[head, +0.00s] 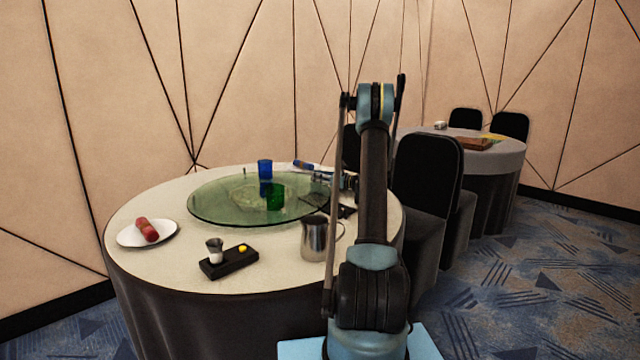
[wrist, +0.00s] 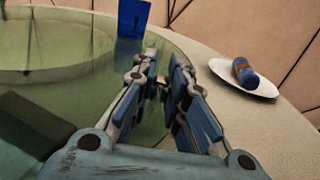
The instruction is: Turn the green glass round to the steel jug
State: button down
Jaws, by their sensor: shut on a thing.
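The green glass (head: 275,197) stands on the green glass turntable (head: 225,208), near its front right part, on the round table. The steel jug (head: 314,240) stands on the tablecloth in front of the turntable, to the right. My gripper (head: 318,176) is at the turntable's right rim, behind and right of the green glass. In the wrist view my gripper (wrist: 160,84) is shut at the turntable rim (wrist: 185,45), with a small brownish bit between the fingertips. The exact grip is partly hidden by the fingers. The green glass is not in the wrist view.
A blue glass (head: 265,169) stands on the turntable behind the green one. A plate with a blue roll (wrist: 246,76) lies beyond the rim. Chairs (head: 425,175) are at right.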

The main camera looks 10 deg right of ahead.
jog(key=shift+w+d, duration=0.1)
jog(key=shift+w, duration=0.3)
jog(key=c, duration=1.6)
grip_release()
jog(key=shift+r, duration=0.3)
notch_tip(320, 180, up, 9)
jog(key=shift+r, duration=0.15)
